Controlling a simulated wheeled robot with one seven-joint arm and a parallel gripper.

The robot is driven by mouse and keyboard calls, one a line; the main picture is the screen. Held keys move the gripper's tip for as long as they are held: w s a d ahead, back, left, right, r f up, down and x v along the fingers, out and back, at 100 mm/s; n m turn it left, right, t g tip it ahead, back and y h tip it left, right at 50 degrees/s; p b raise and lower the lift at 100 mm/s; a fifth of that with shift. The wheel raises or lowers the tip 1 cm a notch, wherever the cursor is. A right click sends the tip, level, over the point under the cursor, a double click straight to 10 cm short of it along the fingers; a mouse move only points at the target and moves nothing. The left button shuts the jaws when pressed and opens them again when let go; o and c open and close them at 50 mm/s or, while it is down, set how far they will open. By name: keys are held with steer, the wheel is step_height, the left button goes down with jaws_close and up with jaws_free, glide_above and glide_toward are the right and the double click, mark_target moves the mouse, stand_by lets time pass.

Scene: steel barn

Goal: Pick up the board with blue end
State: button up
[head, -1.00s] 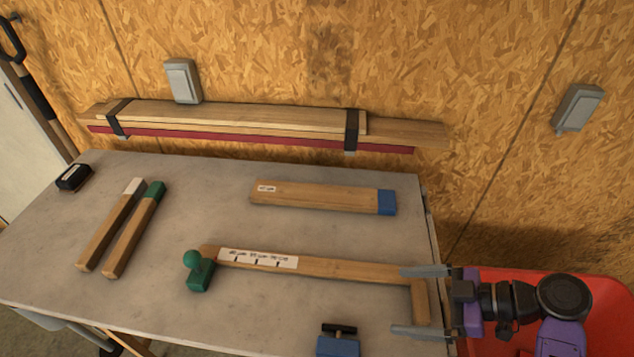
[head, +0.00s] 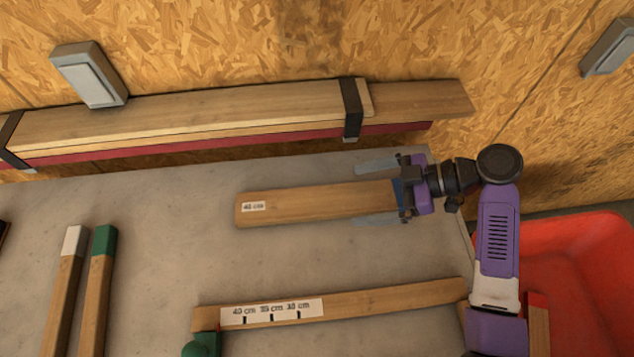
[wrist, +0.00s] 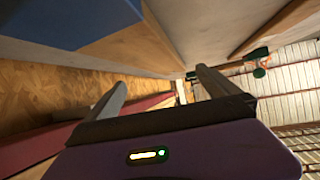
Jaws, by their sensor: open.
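The board with the blue end (head: 310,205) lies flat on the grey table, its 40 cm label at the left. Its blue end (head: 399,192) points right and is mostly hidden by my gripper. My gripper (head: 356,195) is open, with one finger on the far side of the board and one on the near side. In the wrist view, the blue end (wrist: 95,28) and the wood run past at the upper left, towards the space between the fingertips (wrist: 160,78). I cannot tell whether the fingers are level with the board or above it.
A marked wooden gauge (head: 390,300) with a green clamp (head: 203,343) lies nearer the front. White-ended (head: 64,285) and green-ended (head: 97,285) boards lie at the left. Strapped planks (head: 220,122) run along the back wall. A red bin (head: 575,270) stands at the right.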

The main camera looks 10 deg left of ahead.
mark_target(328, 199)
steer(key=x, duration=0.2)
steer(key=shift+a+p, duration=0.35)
steer(key=p+x, duration=0.1)
steer(key=x, duration=0.4)
steer(key=shift+d+f+p, duration=0.15)
steer(key=shift+f+p, duration=0.1)
steer(key=shift+p, duration=0.1)
steer(key=c, duration=1.8)
